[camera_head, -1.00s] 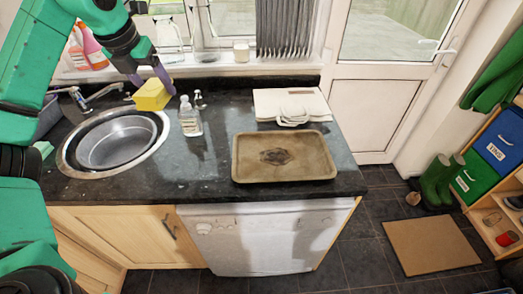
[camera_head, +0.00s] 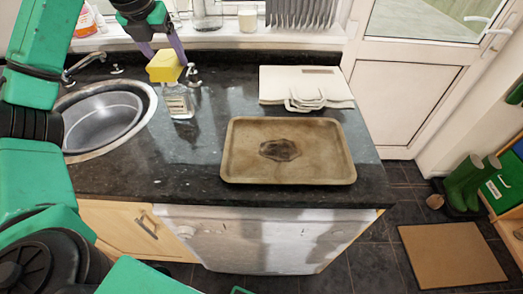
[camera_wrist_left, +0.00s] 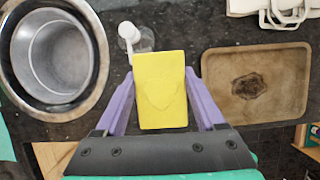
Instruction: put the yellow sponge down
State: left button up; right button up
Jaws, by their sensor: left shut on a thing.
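My right gripper does not show in any view.
A clear pump bottle (camera_head: 178,103) stands just below the sponge in the picture. The round sink (camera_head: 150,112) is to the left. A brown tray (camera_head: 240,172) and a folded white cloth (camera_head: 283,80) are to the right. Bare worktop (camera_head: 190,150) lies between sink and tray.

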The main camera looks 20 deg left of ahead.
pick_arm(q)
jog(key=shift+w+f, duration=0.15)
jog(key=shift+f, duration=0.25)
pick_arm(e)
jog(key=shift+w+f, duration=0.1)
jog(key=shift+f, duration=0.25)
pick_arm(q)
jog(key=shift+f, duration=0.35)
jog(key=b, duration=0.1)
send_over(193, 130)
jog(key=s, duration=0.1)
notch_tip(193, 130, down, 9)
jog(key=f, duration=1)
jog(key=shift+s+d+f, duration=0.15)
jog(key=shift+d, duration=0.05)
jog(key=shift+f, duration=0.15)
jog(key=o, duration=1.3)
jog(key=shift+c, duration=0.2)
jog(key=shift+o, duration=0.2)
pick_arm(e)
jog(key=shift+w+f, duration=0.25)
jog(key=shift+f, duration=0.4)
pick_arm(q)
jog(key=shift+r, duration=0.2)
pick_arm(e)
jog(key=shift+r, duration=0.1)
